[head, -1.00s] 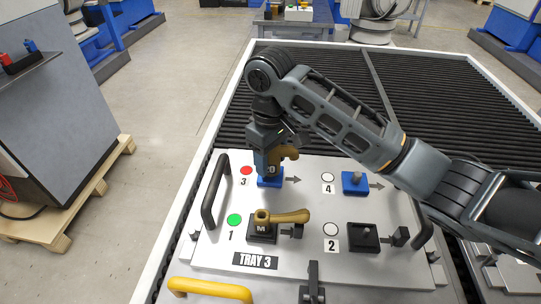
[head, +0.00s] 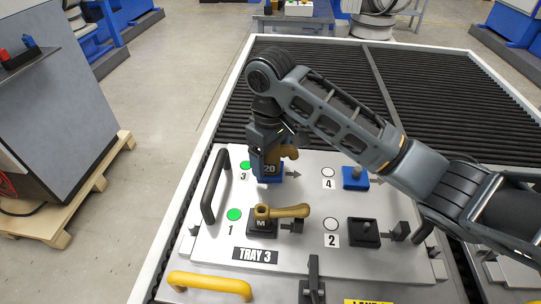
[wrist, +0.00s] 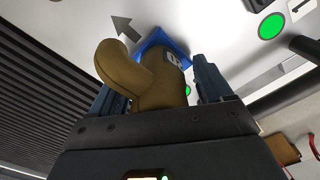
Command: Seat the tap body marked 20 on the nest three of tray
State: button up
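The brown tap body marked 20 (head: 271,169) stands upright on the blue nest three (head: 268,180), at the tray's far left. Its handle points right. The lamp by the number 3 (head: 245,165) is green. My gripper (head: 269,163) is around the body from above, with its fingers parted. In the wrist view the tap body (wrist: 160,82) stands between the two fingers, and a narrow gap shows at the right finger (wrist: 208,80). The body's foot is partly hidden. The tray (head: 207,245) is a pale plate labelled TRAY 3.
Nest one holds a brown tap body marked M (head: 262,223), with a green lamp. The blue nest four (head: 355,178) and black nest two (head: 363,234) are empty, with white lamps. A dark handle (head: 215,187) rises left of nest three. A yellow handle (head: 210,286) is in front.

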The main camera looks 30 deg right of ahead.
jog(key=shift+o, duration=0.2)
notch_tip(320, 180, up, 7)
jog(key=shift+f+p, duration=0.15)
jog(key=shift+p, duration=0.3)
jog(key=shift+r, duration=0.55)
